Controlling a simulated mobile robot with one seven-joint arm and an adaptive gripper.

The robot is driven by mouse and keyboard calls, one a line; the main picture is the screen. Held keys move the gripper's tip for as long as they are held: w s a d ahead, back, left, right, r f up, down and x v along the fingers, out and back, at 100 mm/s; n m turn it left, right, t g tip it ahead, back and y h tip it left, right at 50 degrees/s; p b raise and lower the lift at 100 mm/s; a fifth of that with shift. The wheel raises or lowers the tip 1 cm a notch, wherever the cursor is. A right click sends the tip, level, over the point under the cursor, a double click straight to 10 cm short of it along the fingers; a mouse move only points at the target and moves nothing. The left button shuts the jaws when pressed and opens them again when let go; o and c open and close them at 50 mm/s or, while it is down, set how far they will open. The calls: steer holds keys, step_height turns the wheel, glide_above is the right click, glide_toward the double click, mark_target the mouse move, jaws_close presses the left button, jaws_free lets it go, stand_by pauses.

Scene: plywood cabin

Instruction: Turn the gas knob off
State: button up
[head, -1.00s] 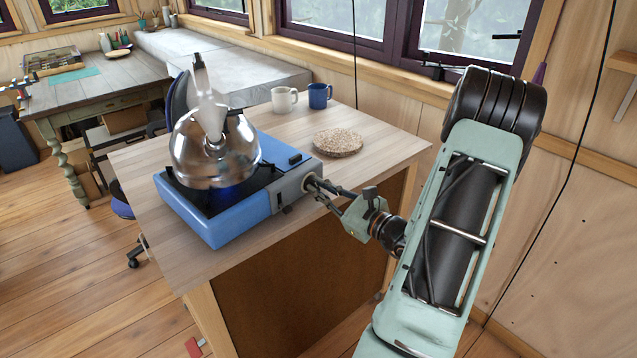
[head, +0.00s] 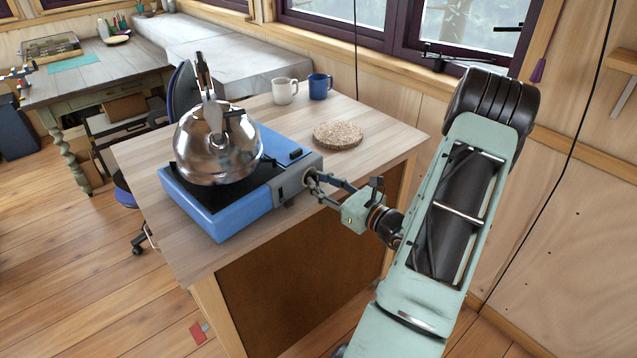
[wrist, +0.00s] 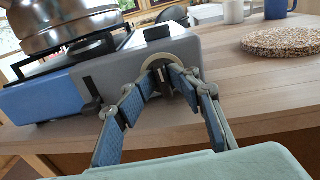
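The blue camping stove (head: 222,214) stands on the wooden counter with a shiny metal kettle (head: 212,155) on its burner. The gas knob (head: 311,177) is on the grey end panel of the stove, facing my arm. In the wrist view, the knob's pale ring (wrist: 147,62) shows behind my fingertips. My gripper (head: 315,182) reaches the panel from the right. In the wrist view, my gripper's two fingers (wrist: 163,76) close in on the dark grip of the knob from both sides. The fingertips partly hide the knob. No flame shows under the kettle.
A round woven mat (head: 338,134), a white mug (head: 285,91) and a blue mug (head: 320,87) stand on the counter behind the stove. A small dark lever (wrist: 91,104) juts from the stove's front, left of my fingers.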

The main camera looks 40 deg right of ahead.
steer(key=shift+r, duration=0.15)
steer(key=shift+s+d, duration=0.15)
steer(key=shift+s, duration=0.5)
steer(key=shift+s+d, duration=0.15)
steer(key=shift+s, duration=0.45)
steer(key=shift+s+d, duration=0.2)
steer(key=shift+s, duration=0.95)
steer(key=shift+s+d, duration=0.2)
steer(key=shift+s, duration=0.9)
